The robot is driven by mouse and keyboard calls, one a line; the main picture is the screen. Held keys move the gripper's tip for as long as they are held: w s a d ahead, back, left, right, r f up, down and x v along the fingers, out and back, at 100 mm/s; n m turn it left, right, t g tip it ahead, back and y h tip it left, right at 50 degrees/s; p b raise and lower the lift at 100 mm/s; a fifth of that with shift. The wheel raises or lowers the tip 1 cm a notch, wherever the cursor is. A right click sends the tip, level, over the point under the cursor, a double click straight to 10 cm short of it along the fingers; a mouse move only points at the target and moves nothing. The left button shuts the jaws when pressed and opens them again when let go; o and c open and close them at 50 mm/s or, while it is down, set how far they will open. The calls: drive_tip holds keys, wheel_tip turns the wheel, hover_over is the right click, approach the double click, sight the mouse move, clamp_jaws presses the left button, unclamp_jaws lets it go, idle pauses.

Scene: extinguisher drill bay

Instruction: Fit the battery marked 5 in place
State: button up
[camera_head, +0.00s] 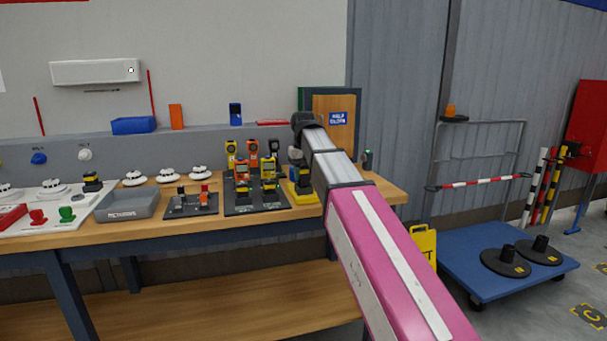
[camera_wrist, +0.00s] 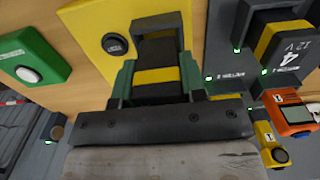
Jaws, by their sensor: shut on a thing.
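My gripper (camera_wrist: 157,76) is shut on a black battery with a yellow band (camera_wrist: 153,48), one dark green finger on each side of it. The number on the held battery is not visible. The battery is over or on a yellow plate (camera_wrist: 84,20) with a round black button; I cannot tell whether it is seated. In the head view, my gripper (camera_head: 298,158) points down at the yellow base (camera_head: 303,196) on the workbench, and my arm hides part of it. Another black and yellow battery, marked 4 12V (camera_wrist: 284,50), stands in a grey dock at the right.
A black rack (camera_head: 258,208) with several yellow and orange devices stands just left of the yellow base. A grey tray (camera_head: 127,205) and a small black stand (camera_head: 190,208) are further left. A green box with a white button (camera_wrist: 28,58) is close by in the wrist view.

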drive_tip(key=shift+f, duration=1.2)
idle(0.8)
drive_tip(key=shift+r, duration=0.1)
drive_tip(key=shift+r, duration=2.45)
drive_tip(key=shift+s, duration=0.15)
